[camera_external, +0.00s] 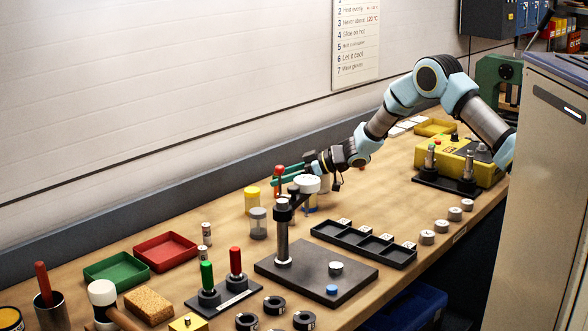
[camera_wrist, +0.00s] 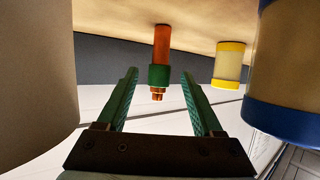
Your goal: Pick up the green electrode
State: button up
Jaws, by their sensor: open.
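In the wrist view a copper-orange electrode with a green collar (camera_wrist: 160,75) shows between the two green fingers of my gripper (camera_wrist: 158,82), with a gap on each side. Whether it is within the fingers' reach or beyond the tips I cannot tell. My gripper is open and empty.
A yellow-lidded jar (camera_external: 251,192) and a grey-lidded jar (camera_external: 258,226) stand close by. A black stand with a post (camera_external: 282,235) is just in front. A black sectioned tray (camera_external: 363,245) lies to the right. Green-handled (camera_external: 206,275) and red-handled (camera_external: 235,262) tools stand on a plate front left.

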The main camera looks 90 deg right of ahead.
jog(key=shift+p+x, duration=0.9)
jog(key=shift+x, duration=1.4)
jog(key=shift+d+f, duration=0.1)
jog(key=shift+c, duration=0.3)
grip_shut()
